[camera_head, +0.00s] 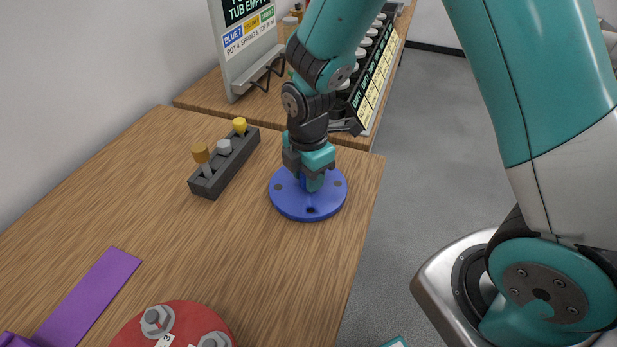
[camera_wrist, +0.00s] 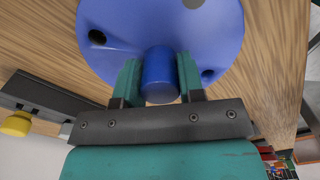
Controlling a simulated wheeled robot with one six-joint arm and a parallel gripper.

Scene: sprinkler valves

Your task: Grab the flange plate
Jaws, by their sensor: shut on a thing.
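The flange plate (camera_head: 291,205) is a blue disc with holes and a central blue post. It lies near the right edge of the wooden table in the head view. In the wrist view the blue disc (camera_wrist: 215,35) fills the upper middle, with its post (camera_wrist: 160,72) between my two teal fingers. My gripper (camera_head: 311,182) comes down from above and is shut on the post of the flange plate. Whether the plate touches the table or is slightly raised cannot be told.
A dark rack (camera_head: 225,170) with yellow-capped and grey-capped pegs stands left of the plate. A red disc (camera_head: 185,322) with grey bolts and a purple strip (camera_head: 90,295) lie at the front. A sign board (camera_head: 240,50) and a labelled rack (camera_head: 375,75) stand behind. The table's middle (camera_head: 200,250) is clear.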

